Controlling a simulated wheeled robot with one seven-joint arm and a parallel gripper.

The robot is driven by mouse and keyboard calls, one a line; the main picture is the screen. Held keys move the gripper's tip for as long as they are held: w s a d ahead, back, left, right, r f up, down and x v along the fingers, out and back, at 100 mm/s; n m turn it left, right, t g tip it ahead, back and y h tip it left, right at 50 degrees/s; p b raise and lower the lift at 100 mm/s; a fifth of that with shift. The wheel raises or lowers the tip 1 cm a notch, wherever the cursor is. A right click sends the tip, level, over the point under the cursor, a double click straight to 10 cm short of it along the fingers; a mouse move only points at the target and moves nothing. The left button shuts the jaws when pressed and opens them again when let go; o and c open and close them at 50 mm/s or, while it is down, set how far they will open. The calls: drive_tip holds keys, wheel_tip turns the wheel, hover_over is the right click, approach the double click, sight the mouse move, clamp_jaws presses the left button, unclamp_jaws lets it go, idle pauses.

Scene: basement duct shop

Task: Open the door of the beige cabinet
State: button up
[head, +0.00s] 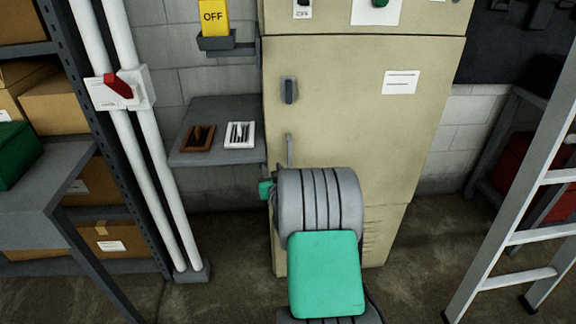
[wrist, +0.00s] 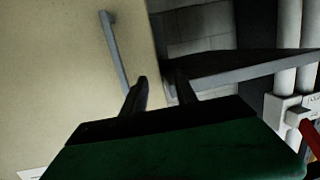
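The beige cabinet (head: 350,130) stands in the middle of the head view, its door shut. On the door's left side are a dark latch (head: 289,90) and, below it, a thin grey bar handle (head: 289,150), whose lower part is hidden by my arm. In the wrist view, which looks turned over, the bar handle (wrist: 115,52) runs down to beside the left fingertip. My gripper (wrist: 161,82) is open, with nothing between its fingers, near the cabinet's edge. Whether it touches the handle I cannot tell. In the head view my arm hides the fingers.
A grey wall shelf (head: 215,110) with a brown tray (head: 198,139) and a white tray (head: 239,135) is close on the cabinet's left. White pipes with a red lever (head: 118,86) stand farther left. A ladder (head: 530,200) stands at right. Floor before the cabinet's right side is clear.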

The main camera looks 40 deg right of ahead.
sight(289, 159)
drive_tip(key=s+d+f+m+h, duration=0.2)
drive_tip(key=s+d+h, duration=0.1)
drive_tip(key=d, duration=0.3)
drive_tip(key=shift+t, duration=0.4)
drive_tip(key=x, duration=0.7)
drive_tip(key=shift+w+r, duration=0.1)
drive_tip(key=shift+r, duration=0.05)
drive_tip(key=shift+c, duration=0.2)
clamp_jaws()
